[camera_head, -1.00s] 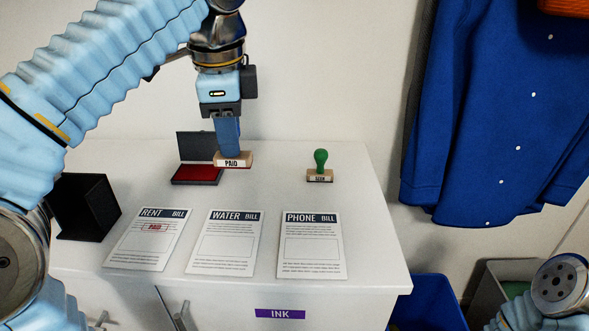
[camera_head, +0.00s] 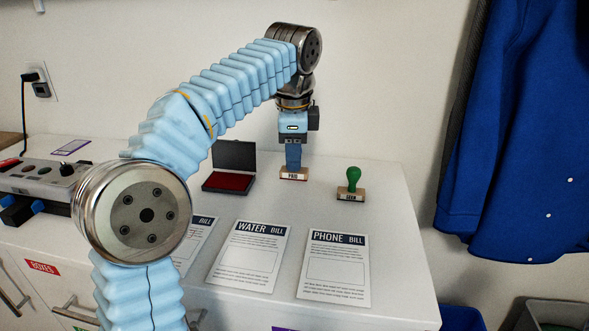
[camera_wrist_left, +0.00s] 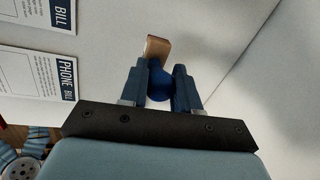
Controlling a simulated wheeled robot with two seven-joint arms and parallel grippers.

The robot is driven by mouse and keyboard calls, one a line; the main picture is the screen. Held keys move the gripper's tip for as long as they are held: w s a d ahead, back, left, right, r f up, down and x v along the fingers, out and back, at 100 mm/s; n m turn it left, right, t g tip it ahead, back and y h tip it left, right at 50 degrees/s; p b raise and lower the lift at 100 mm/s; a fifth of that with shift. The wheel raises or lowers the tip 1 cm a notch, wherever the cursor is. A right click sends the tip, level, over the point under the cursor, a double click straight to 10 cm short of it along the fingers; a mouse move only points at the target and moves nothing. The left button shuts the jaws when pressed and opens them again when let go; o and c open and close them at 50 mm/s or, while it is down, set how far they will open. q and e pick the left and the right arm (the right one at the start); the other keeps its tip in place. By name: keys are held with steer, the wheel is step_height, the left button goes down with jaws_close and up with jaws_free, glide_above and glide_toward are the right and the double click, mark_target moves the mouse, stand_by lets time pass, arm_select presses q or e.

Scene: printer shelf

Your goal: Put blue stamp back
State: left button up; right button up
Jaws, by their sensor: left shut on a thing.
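My left gripper (camera_head: 293,158) is shut on the blue stamp, whose wooden base (camera_head: 293,173) bears a PAID label. The stamp is upright at the tabletop, between the ink pad and the green stamp; I cannot tell whether its base touches the surface. The left wrist view shows the round blue handle between the fingers (camera_wrist_left: 160,88) and the wooden base (camera_wrist_left: 158,46) beyond. The green stamp (camera_head: 353,178) stands upright to the right. The open ink pad (camera_head: 229,182) with red ink lies to the left. My right gripper is not in view.
The water bill (camera_head: 250,255) and phone bill (camera_head: 335,265) lie in front; my left arm partly hides another bill (camera_head: 197,237). A grey device (camera_head: 35,178) stands at the left. A blue shirt (camera_head: 520,130) hangs at the right. The tabletop around the green stamp is clear.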

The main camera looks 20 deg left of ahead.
arm_select(q)
steer(key=f, duration=0.1)
steer(key=w+f+b, duration=0.1)
steer(key=f, duration=0.1)
steer(key=shift+a+f, duration=0.15)
steer(key=shift+f, duration=0.1)
steer(key=shift+s+f, duration=0.1)
steer(key=shift+f, duration=0.25)
steer(key=o, duration=0.9)
steer(key=shift+f, duration=0.1)
steer(key=shift+c, duration=0.2)
steer(key=r+p, duration=0.1)
steer(key=r, duration=0.2)
steer(key=s+r+p, duration=0.1)
steer(key=r, duration=0.3)
steer(key=d+r+p, duration=0.1)
steer(key=r, duration=0.3)
steer(key=shift+s+r, duration=0.15)
steer(key=shift+s, duration=0.25)
steer(key=shift+s+r, duration=0.15)
steer(key=shift+r, duration=0.25)
